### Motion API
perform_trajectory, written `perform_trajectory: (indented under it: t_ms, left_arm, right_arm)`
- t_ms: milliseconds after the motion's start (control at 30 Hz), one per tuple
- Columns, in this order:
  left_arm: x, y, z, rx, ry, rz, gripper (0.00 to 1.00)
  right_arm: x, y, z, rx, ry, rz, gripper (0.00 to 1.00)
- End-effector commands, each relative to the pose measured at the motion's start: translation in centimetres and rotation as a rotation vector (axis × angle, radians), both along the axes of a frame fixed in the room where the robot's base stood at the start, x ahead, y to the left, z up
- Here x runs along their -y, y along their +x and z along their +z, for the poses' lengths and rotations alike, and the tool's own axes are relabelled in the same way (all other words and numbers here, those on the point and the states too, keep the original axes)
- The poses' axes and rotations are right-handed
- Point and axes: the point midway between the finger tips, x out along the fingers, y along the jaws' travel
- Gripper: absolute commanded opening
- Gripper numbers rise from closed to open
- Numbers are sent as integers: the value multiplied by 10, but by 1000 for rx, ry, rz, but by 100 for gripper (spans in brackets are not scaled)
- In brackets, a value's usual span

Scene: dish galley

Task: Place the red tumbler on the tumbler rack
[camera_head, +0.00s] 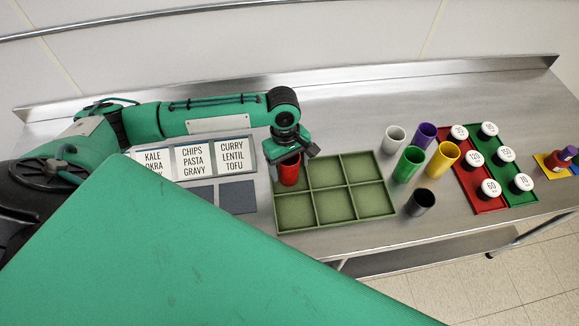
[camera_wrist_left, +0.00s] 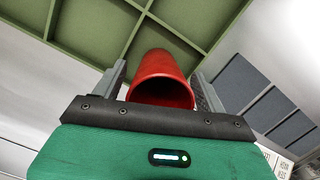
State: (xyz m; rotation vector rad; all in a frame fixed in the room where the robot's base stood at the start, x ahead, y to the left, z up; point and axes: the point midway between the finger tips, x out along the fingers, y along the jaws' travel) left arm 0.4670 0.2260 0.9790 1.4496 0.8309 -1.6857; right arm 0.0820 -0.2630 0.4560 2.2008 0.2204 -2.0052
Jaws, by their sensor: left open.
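The red tumbler (camera_head: 289,173) stands at the back left compartment of the green tumbler rack (camera_head: 296,211). Its upper part is partly hidden by my left gripper (camera_head: 290,160) in the head view. My left gripper is open right above and around it. In the left wrist view the red tumbler (camera_wrist_left: 162,80) shows its open mouth between the two fingers (camera_wrist_left: 160,88), with small gaps at the sides. The rack (camera_wrist_left: 88,22) shows behind it. The other rack compartments look empty. My right gripper is not in view.
Grey, purple, green (camera_head: 408,164), yellow (camera_head: 442,159) and dark (camera_head: 420,202) tumblers stand right of the rack. Further right are red (camera_head: 487,205) and green trays with white-lidded items. Label cards (camera_head: 194,158) lie left of the rack. A raised metal edge runs behind.

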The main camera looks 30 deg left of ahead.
Motion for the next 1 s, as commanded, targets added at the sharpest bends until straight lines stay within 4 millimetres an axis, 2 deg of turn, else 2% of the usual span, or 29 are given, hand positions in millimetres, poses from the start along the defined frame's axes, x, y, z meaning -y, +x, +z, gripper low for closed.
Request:
perform_trajectory:
  t_ms: [300, 500, 700, 1000]
  left_arm:
    - [-8, 6, 65, 6, -1, 0, 74]
    - [-12, 9, 97, 3, -1, 1, 74]
    - [-14, 9, 110, 1, -1, 0, 74]
    - [-14, 9, 110, 1, 0, 1, 74]
  right_arm:
    - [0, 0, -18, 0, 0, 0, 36]
    - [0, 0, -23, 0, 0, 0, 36]
    - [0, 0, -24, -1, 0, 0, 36]
    - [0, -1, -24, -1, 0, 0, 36]
